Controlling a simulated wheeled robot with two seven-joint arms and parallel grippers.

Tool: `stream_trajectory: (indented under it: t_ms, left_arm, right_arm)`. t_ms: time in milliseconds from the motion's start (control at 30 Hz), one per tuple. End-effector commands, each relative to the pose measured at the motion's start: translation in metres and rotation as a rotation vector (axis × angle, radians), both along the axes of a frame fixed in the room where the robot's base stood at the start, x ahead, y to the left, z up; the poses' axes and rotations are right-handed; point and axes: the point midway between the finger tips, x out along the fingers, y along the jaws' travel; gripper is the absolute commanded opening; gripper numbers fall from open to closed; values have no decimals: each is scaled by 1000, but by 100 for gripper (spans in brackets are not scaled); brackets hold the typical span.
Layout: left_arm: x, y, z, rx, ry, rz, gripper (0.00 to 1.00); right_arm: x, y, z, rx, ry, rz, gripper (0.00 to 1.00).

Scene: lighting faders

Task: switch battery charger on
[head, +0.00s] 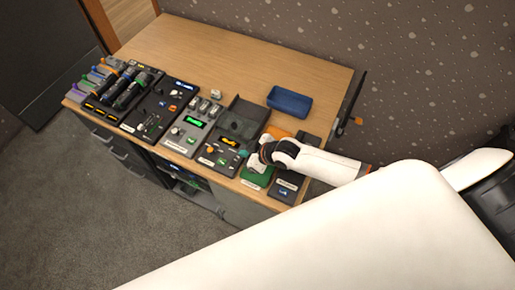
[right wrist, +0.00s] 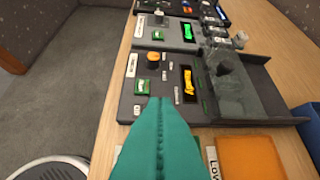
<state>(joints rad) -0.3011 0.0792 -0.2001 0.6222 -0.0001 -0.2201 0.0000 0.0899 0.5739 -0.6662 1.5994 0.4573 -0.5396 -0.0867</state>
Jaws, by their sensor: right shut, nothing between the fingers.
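Several control panels stand in a row on the wooden bench; their small labels are unreadable, so I cannot tell for certain which is the battery charger. A dark panel (head: 217,152) has an orange knob, a lit yellow display and a smoky tray behind. It also shows in the right wrist view (right wrist: 130,105), with a green rocker switch (right wrist: 142,87) near its front edge. A grey panel (head: 188,134) beside it has a green display and several grey blocks. My right gripper (head: 259,158) is shut and empty; its teal fingers (right wrist: 161,104) point at the dark panel's near side. My left gripper is out of view.
A blue bin (head: 290,101) stands at the back right. Green and orange pads lie near my right gripper; the orange pad (right wrist: 252,158) shows in the right wrist view. Colourful levers and black handles fill the left end. The bench's back left (head: 225,55) is clear.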

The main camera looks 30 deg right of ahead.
Motion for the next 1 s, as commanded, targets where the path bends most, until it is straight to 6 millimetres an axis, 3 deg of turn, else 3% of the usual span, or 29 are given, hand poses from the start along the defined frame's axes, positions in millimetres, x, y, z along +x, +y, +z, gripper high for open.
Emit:
stream_trajectory:
  t_ms: [333,1000]
  left_arm:
    - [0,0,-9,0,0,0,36]
    - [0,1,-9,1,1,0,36]
  right_arm:
    - [-27,-25,36,-1,-2,1,0]
    - [-29,-27,40,-1,-2,0,0]
